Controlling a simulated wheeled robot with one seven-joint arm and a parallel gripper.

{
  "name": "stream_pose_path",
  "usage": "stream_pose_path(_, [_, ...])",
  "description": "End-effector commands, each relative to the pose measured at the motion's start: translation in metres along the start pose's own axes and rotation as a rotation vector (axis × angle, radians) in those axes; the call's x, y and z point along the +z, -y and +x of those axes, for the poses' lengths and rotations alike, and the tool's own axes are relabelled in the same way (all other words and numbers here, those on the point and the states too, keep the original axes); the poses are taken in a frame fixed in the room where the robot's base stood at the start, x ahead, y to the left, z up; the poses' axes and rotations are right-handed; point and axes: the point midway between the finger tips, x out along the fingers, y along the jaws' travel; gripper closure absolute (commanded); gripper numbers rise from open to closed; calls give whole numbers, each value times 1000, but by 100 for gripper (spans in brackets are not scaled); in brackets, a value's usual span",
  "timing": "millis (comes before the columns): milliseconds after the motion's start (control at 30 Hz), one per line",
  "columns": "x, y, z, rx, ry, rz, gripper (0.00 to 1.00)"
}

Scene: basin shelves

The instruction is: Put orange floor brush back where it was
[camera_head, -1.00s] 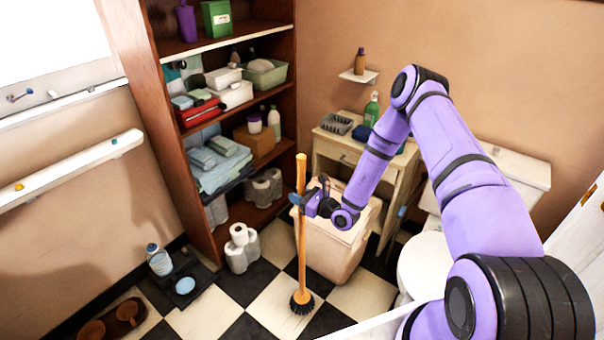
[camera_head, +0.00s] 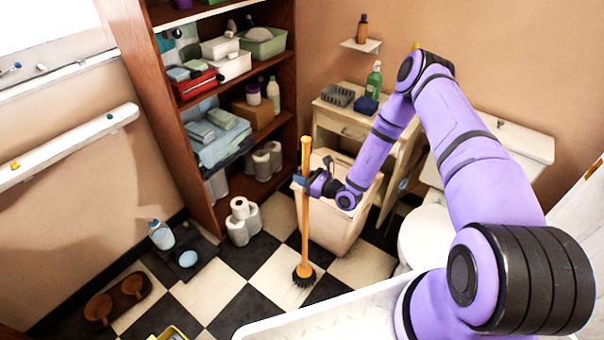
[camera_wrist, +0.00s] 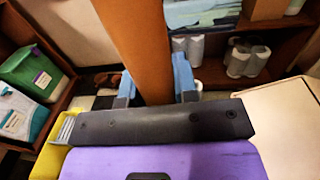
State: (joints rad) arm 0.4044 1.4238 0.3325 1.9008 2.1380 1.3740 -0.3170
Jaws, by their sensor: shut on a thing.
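The orange floor brush (camera_head: 305,225) stands nearly upright, with a long orange handle and a round dark bristle head low at the checkered floor. I cannot tell whether the bristles touch the floor. My gripper (camera_head: 303,182) is shut on the upper part of the handle. In the wrist view, the wide orange handle (camera_wrist: 138,40) runs up between the blue fingers of my gripper (camera_wrist: 155,84). The brush is in front of the pale lidded bin (camera_head: 335,228).
A wooden shelf (camera_head: 200,190) with boxes and towels stands behind left. White paper rolls (camera_head: 240,222) stand on the floor beside it. A dark mat (camera_head: 190,262), brown tray (camera_head: 118,300) and yellow-rimmed container (camera_head: 172,334) lie left. A toilet (camera_head: 425,240) is right.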

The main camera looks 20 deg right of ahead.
Motion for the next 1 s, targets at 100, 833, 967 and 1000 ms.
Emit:
stream_pose_path(100, [-8, 0, 0, -1, 1, -1, 100])
stream_pose_path(833, [-41, 0, 0, -1, 1, -1, 100])
stream_pose_path(967, [-41, 0, 0, -1, 1, -1, 100])
stream_pose_path(1000, [-41, 0, 0, -1, 1, -1, 100])
